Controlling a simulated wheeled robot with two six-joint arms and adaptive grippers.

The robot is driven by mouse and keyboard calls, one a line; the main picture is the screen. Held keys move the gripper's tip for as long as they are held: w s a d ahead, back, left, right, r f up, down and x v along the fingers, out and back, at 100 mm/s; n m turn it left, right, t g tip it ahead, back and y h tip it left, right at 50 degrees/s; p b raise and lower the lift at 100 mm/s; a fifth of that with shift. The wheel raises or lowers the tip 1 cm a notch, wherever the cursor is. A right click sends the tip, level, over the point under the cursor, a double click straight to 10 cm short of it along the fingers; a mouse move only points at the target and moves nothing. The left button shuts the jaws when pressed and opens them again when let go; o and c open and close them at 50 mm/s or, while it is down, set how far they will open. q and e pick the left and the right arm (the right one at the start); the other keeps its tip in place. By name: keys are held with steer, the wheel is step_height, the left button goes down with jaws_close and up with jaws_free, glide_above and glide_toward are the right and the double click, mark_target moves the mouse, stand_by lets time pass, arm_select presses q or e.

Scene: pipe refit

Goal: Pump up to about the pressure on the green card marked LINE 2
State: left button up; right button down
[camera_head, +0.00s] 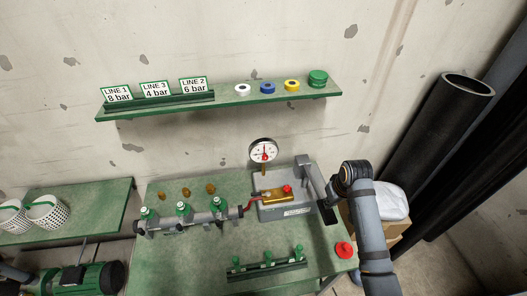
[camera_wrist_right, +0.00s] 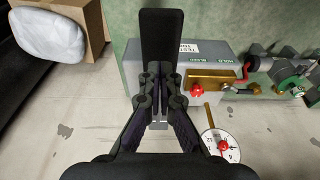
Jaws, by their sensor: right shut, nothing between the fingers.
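The green-edged card LINE 2 (camera_head: 193,85) reads 6 bar on the wall shelf. The grey test pump (camera_head: 270,212) stands on the green bench, with a brass block and red knob (camera_head: 287,188). Its lever (camera_head: 312,178) runs along its right side to a black end (camera_head: 327,211). The round white gauge (camera_head: 263,151) stands behind the pump; it also shows in the right wrist view (camera_wrist_right: 220,146). I cannot read its needle surely. My right gripper (camera_head: 341,190) is shut and empty at the lever, over a black paddle (camera_wrist_right: 161,40); contact is unclear. My left gripper is out of view.
A pipe manifold (camera_head: 180,222) with green valves lies left of the pump. A green rack (camera_head: 265,270) is in front, a red cap (camera_head: 344,250) at the bench's right. A cardboard box (camera_wrist_right: 90,25) with a white bag and large black pipes (camera_head: 440,130) stand right.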

mark_target(327, 211)
steer(key=shift+s+b+x, duration=0.9)
steer(key=shift+b+x, duration=0.55)
steer(key=shift+x, duration=2.85)
steer(key=p+v, duration=0.3)
steer(key=p, duration=0.1)
steer(key=shift+w+d+r, duration=0.1)
steer(key=shift+w+r, duration=0.2)
steer(key=shift+r, duration=0.2)
steer(key=shift+r+b, duration=0.3)
steer(key=shift+b, duration=0.2)
steer(key=shift+w+v, duration=0.2)
steer(key=shift+v, duration=0.75)
steer(key=shift+w+v, duration=0.2)
steer(key=shift+v, duration=0.75)
steer(key=shift+r, duration=0.1)
steer(key=s+b+x, duration=0.2)
steer(key=b+x, duration=0.1)
steer(key=x, duration=0.6)
step_height(327, 211, up, 4)
steer(key=p, duration=0.3)
steer(key=shift+w+d+p, duration=0.1)
steer(key=shift+p, duration=0.3)
steer(key=shift+r+b, duration=0.1)
steer(key=shift+b, duration=0.25)
steer(key=shift+w+v, duration=0.25)
steer(key=shift+v, duration=0.85)
steer(key=shift+w+v, duration=0.2)
steer(key=shift+v, duration=0.95)
